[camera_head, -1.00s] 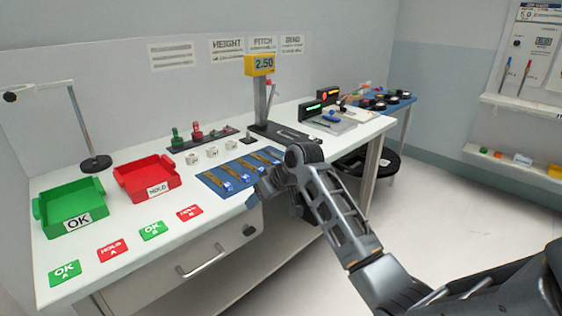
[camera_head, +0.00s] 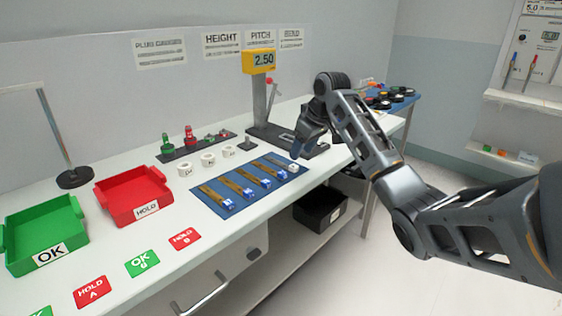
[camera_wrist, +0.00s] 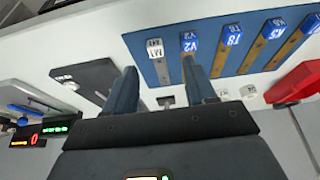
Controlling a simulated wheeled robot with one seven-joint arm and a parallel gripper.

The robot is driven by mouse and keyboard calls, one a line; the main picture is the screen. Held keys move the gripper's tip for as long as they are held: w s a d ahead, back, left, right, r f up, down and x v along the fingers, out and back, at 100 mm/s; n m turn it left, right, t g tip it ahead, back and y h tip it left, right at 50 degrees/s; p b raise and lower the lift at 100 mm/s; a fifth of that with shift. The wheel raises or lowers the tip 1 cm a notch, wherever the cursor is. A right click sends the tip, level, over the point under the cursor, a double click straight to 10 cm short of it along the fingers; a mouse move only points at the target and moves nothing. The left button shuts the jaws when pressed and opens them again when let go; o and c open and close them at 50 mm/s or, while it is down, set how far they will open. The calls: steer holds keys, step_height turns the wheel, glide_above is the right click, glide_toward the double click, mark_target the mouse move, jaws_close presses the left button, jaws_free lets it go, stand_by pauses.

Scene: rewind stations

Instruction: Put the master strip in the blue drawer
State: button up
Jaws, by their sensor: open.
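A strip with a white tag (camera_wrist: 155,48), its lettering reading roughly "M1", lies on the blue mat (camera_wrist: 136,42) in the wrist view. It is at the end of a row of brass strips with blue tags, beside the one marked "V2" (camera_wrist: 189,42). The mat also shows in the head view (camera_head: 207,195). My gripper (camera_wrist: 158,74) is open and empty, with its fingers pointing toward the white-tagged strip. In the head view it is over the far right end of the mat, partly hidden by my arm. No blue drawer is visible.
A red HOLD tray (camera_head: 120,207) and a green OK tray (camera_head: 20,265) stand at the left of the bench. A gauge stand (camera_head: 260,100) rises behind the mat. White ring gauges (camera_head: 208,159) sit behind the strips. A pale drawer with a handle (camera_head: 205,292) is under the bench.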

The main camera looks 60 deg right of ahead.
mark_target(292, 165)
steer(key=shift+w+d+f, duration=0.35)
steer(key=shift+w+f, duration=0.05)
steer(key=shift+f, duration=0.1)
steer(key=x, duration=0.6)
steer(key=shift+w+d+f, duration=0.1)
steer(key=shift+w+d, duration=0.2)
steer(key=shift+w, duration=0.1)
jaws_close()
